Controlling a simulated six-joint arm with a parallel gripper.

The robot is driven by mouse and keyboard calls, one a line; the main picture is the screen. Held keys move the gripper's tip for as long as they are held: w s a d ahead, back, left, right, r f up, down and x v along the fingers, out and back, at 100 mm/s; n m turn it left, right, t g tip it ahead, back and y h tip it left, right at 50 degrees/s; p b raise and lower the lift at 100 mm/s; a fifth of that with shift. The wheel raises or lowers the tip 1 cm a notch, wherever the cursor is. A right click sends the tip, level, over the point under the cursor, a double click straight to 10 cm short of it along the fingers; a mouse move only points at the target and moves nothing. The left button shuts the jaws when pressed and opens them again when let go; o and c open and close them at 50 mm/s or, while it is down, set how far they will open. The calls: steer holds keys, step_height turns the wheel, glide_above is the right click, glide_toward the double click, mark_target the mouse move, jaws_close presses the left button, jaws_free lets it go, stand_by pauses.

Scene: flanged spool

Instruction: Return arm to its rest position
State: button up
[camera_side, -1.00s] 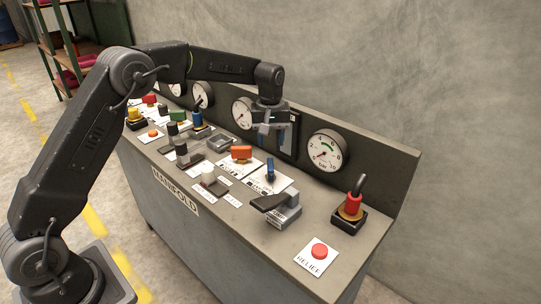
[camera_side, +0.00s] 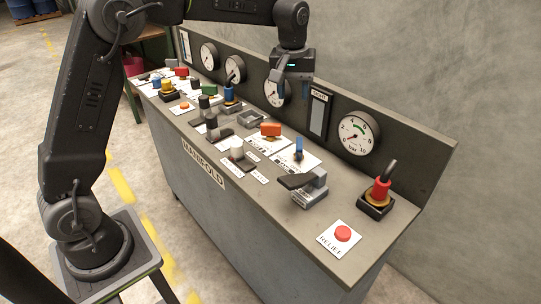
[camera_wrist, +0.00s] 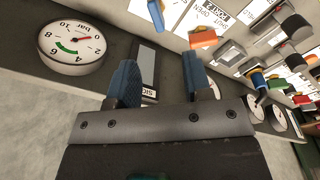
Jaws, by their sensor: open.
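My gripper (camera_side: 292,88) hangs above the back edge of the manifold bench in the side view, in front of the gauge panel. It points down, its two blue fingers apart with nothing between them. In the wrist view my gripper (camera_wrist: 158,68) shows both blue fingers spread, clear of the controls beyond. The manifold bench (camera_side: 262,222) is a grey cabinet with a row of controls on top. My arm reaches over it from the left.
The upright panel carries several gauges, the nearest a pressure gauge (camera_side: 359,135). Below stand a red-and-black lever (camera_side: 380,191), a red relief button (camera_side: 343,233), a grey lever block (camera_side: 306,186), an orange handle (camera_side: 270,130) and a blue handle (camera_side: 299,147). The air above is free.

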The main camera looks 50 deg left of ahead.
steer(key=s+d+r+m+t, duration=0.1)
steer(key=s+r+m, duration=0.15)
steer(key=s, duration=0.55)
steer(key=s+d+r+m+t, duration=0.15)
steer(key=s+r, duration=0.25)
steer(key=s, duration=0.4)
steer(key=s+f+m+t, duration=0.2)
steer(key=s+f+m, duration=0.1)
steer(key=s, duration=1.1)
steer(key=shift+d+f+m, duration=0.15)
steer(key=shift+f+m, duration=0.15)
steer(key=shift+f, duration=0.55)
